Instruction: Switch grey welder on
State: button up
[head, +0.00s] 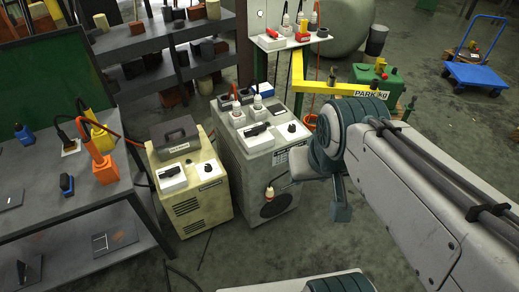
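The grey welder (284,160) stands on the floor at the middle of the head view, its top facing up. On its top is a white plate with a black switch (256,130); I cannot tell its setting. A small black knob (292,128) is to the right of it.
A beige welder (208,205) with its own black switch (171,171) stands close on the left. A grey workbench (105,190) with tools is farther left. Shelves, a small table, a yellow frame (298,85) and a green machine (378,80) are behind. Floor in front is mostly clear.

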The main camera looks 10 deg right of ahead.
aim_at(255, 131)
jog(key=u, duration=0.65)
jog(key=k, duration=0.1)
jog(key=z, duration=1.5)
jog(key=i, duration=0.65)
jog(key=u, duration=0.6)
jog(key=i, duration=0.8)
jog(key=u, duration=0.85)
jog(key=k, duration=0.5)
jog(key=u, duration=0.1)
jog(key=i, duration=0.5)
jog(key=z, duration=0.05)
